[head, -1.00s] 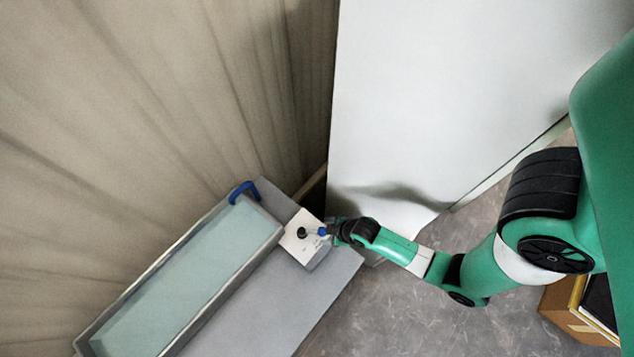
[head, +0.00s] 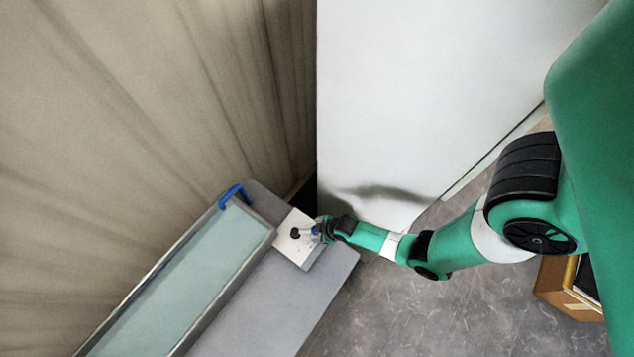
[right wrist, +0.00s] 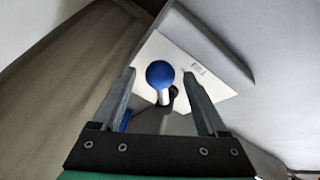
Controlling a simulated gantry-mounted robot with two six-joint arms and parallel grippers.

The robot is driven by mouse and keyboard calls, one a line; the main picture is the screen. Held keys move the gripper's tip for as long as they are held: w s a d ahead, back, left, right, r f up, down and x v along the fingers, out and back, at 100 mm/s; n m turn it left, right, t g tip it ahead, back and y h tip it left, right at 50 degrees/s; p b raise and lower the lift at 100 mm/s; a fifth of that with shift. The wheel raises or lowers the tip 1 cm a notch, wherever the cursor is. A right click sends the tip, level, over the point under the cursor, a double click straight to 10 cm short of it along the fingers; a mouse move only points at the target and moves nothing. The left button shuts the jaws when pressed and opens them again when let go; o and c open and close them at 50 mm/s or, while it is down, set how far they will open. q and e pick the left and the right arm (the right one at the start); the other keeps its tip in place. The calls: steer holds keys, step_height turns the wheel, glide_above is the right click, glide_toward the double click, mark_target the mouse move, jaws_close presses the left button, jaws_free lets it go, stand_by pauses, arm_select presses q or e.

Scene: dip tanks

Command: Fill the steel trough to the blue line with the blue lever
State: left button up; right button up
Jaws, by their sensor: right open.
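The steel trough (head: 262,250) lies diagonally at the lower left of the head view, with pale blue-green contents. I cannot make out a blue line on it. The blue lever (right wrist: 160,74) has a round blue knob on a white stem and stands on a white control panel (head: 292,250) at the trough's right end. My right gripper (head: 320,229) is at the panel, partly covering the lever in the head view. In the right wrist view my right gripper (right wrist: 159,82) is open, with the knob between its fingers and gaps at both sides. My left gripper is out of view.
A blue curved pipe or handle (head: 232,195) sits at the trough's far end. A black knob (head: 295,234) is beside the lever. A beige curtain-like wall (head: 130,130) and a large white panel (head: 400,100) stand behind. A cardboard box (head: 556,285) is at the right.

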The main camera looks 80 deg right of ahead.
steer(key=shift+w+f, duration=0.15)
steer(key=shift+f, duration=0.15)
steer(key=shift+c, duration=0.3)
jaws_close()
stand_by(1.0)
